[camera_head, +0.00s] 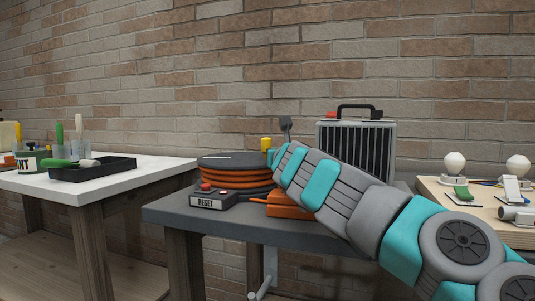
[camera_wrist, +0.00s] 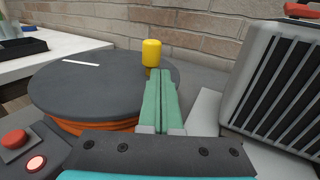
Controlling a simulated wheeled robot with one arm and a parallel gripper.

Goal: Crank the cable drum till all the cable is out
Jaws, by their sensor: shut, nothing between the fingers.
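The cable drum (camera_head: 236,160) lies flat on the grey table (camera_head: 290,232), with orange cable (camera_head: 236,178) wound under its dark top disc. In the wrist view the disc (camera_wrist: 95,95) bears a white mark (camera_wrist: 80,63) at its far left. The yellow crank knob (camera_wrist: 152,52) stands upright at the disc's far right edge; it also shows in the head view (camera_head: 266,143). My gripper (camera_wrist: 165,72) is shut and empty, its green fingers pointing at the knob's lower right side. I cannot tell whether they touch it. The knob's foot is partly hidden.
A RESET box (camera_head: 208,202) with a red button (camera_wrist: 14,139) and a lit button (camera_wrist: 36,163) stands at the drum's near side. A grey grilled heater (camera_head: 355,140) stands close on the right. A white table (camera_head: 130,172) is at left, a wooden one (camera_head: 440,200) at right.

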